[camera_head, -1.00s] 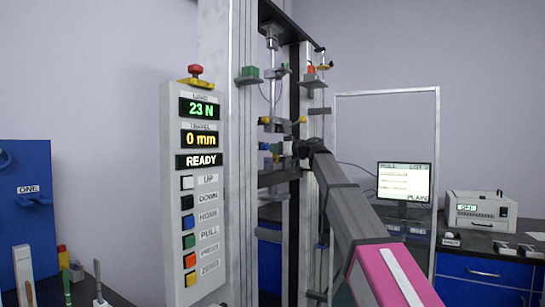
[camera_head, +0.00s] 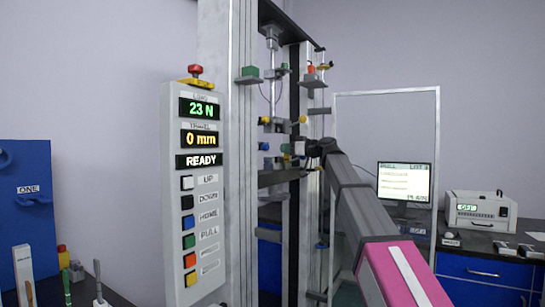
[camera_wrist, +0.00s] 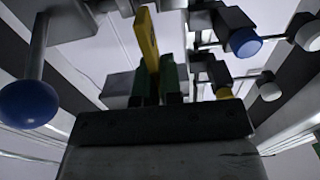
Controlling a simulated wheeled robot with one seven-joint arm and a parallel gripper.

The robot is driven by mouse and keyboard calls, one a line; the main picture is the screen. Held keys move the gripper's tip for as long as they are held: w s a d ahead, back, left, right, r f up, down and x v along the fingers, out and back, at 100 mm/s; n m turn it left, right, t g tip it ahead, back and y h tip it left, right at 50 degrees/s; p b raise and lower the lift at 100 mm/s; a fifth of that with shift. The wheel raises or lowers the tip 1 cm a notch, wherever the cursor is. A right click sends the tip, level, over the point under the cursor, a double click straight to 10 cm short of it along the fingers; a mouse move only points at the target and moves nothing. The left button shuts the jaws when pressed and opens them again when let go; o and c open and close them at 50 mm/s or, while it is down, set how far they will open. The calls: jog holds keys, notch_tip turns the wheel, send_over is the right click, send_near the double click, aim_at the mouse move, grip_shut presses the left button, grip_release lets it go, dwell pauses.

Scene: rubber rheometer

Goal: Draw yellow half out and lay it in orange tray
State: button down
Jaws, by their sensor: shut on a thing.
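My gripper (camera_wrist: 160,84) shows in the wrist view with two dark green fingers shut on the yellow half (camera_wrist: 147,38), a flat yellow strip that sticks up beyond the fingertips. In the head view my gripper (camera_head: 288,148) is at the middle of the test frame, right of the blue knob (camera_head: 264,146) and below the yellow-knobbed upper grip (camera_head: 301,120). The held piece is too small to make out there. I cannot tell from the wrist view whether its far end is clear of the machine. No orange tray can be identified for certain.
Blue knobs (camera_wrist: 29,104) and metal clamp parts stand close around my gripper in the wrist view. A small shelf with an orange block (camera_head: 311,69) and one with a green block (camera_head: 250,71) are higher up. A control panel (camera_head: 190,190) stands left.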

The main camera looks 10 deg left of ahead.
jog(key=shift+v, duration=2.75)
jog(key=w+d+f+m+t+h, duration=0.35)
jog(key=d+f+t, duration=0.2)
jog(key=f, duration=0.25)
jog(key=w+d+f+m+t+h, duration=0.3)
jog(key=d+f+m+t+h, duration=0.1)
jog(key=d+f, duration=0.35)
jog(key=s+d+f+m+t+h, duration=0.1)
jog(key=d+f+m+h, duration=0.2)
jog(key=d+f, duration=0.3)
jog(key=s+d+f+m+t+h, duration=0.1)
jog(key=d+f+m+h, duration=0.2)
jog(key=d+f+h, duration=0.3)
jog(key=d+f, duration=0.1)
jog(key=d, duration=0.4)
jog(key=shift+m+t, duration=0.35)
jog(key=shift+s+d+f+h, duration=0.1)
jog(key=shift+d+h, duration=0.05)
jog(key=shift+h, duration=0.1)
